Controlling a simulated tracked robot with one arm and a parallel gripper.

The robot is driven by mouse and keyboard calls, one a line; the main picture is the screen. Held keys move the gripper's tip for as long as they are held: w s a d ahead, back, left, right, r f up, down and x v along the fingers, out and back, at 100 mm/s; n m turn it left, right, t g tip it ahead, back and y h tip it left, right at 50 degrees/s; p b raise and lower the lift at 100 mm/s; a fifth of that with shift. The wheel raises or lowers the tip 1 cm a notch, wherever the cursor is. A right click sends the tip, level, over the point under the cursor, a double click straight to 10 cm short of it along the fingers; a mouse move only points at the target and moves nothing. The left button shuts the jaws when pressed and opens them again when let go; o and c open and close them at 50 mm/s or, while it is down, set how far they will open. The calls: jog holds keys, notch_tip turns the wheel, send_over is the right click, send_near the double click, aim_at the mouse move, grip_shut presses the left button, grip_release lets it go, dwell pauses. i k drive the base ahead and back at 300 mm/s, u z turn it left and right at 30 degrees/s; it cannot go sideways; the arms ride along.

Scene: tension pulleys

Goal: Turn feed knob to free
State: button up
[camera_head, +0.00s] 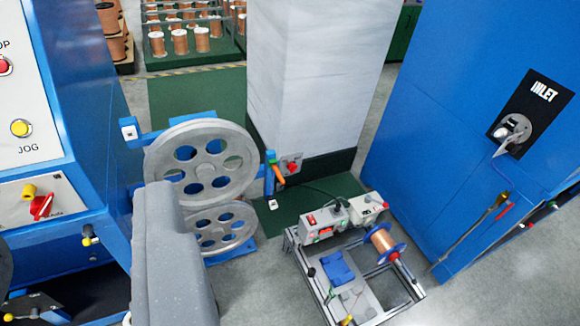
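No knob in view carries a readable "feed" label, so I cannot tell which one is the feed knob. A red rotary knob (42,207) sits on a white plate on the blue cabinet at the left edge, with a yellow part (29,191) beside it and small unreadable marks. A small red knob (292,166) on a grey box is right of the large spoked pulley (202,162), by an orange handle (277,175). A smaller pulley (220,229) is below. My grey arm part covers the lower left; my gripper's fingers do not show.
A low bench frame (345,300) with a copper spool (383,243) stands at lower right. A pale pillar (312,75) rises behind the pulleys. Grey floor (470,290) is open at lower right.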

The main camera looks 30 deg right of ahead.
aim_at(291, 167)
jog(key=k, duration=1.05)
jog(key=u, duration=0.5)
jog(key=i, duration=1.45)
jog(key=z, duration=0.6)
jog(key=i, duration=1)
jog(key=z, duration=0.85)
jog(key=i, duration=0.25)
jog(key=z, duration=0.1)
jog(key=k, duration=0.75)
jog(key=z, duration=0.2)
